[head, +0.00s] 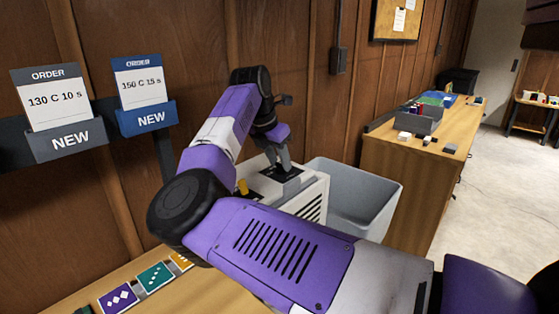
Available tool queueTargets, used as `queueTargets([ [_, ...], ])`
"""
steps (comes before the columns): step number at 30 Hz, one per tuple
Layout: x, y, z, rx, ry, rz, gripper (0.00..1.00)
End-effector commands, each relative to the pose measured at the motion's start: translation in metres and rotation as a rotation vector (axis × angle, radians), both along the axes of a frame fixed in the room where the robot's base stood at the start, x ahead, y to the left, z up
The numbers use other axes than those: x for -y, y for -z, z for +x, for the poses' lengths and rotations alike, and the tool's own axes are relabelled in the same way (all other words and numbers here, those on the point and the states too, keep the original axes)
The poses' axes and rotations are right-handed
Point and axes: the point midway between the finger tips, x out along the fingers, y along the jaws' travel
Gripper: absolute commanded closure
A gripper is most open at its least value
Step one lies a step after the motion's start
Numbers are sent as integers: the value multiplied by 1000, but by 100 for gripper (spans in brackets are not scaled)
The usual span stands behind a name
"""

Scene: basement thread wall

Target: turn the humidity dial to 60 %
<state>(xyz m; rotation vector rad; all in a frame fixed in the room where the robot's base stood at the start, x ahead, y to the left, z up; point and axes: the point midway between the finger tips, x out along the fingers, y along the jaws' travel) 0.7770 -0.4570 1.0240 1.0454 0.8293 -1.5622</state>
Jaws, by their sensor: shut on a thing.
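A beige box-shaped unit (313,200) with dark vent slots stands beyond the near bench. A dark panel (268,172) lies on its top. My gripper (284,172) reaches down onto this panel from above, its grey fingers closed at the panel. The humidity dial is hidden at the fingertips, and I cannot read its scale or its pointer. My arm covers much of the unit's left and lower front.
A grey open bin (365,190) stands right behind the unit. A wooden bench (430,185) with a grey tray and small blocks is at right. Two order cards (52,97) (140,82) hang on the left wall. Patterned tiles (118,298) lie on the near bench. Floor at right is clear.

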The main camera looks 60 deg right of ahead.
Motion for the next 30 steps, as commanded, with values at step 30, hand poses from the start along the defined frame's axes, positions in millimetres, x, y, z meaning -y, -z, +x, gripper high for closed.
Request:
queueTargets([
  [30, 1, 3, -11, 4, -748, 2, 100],
])
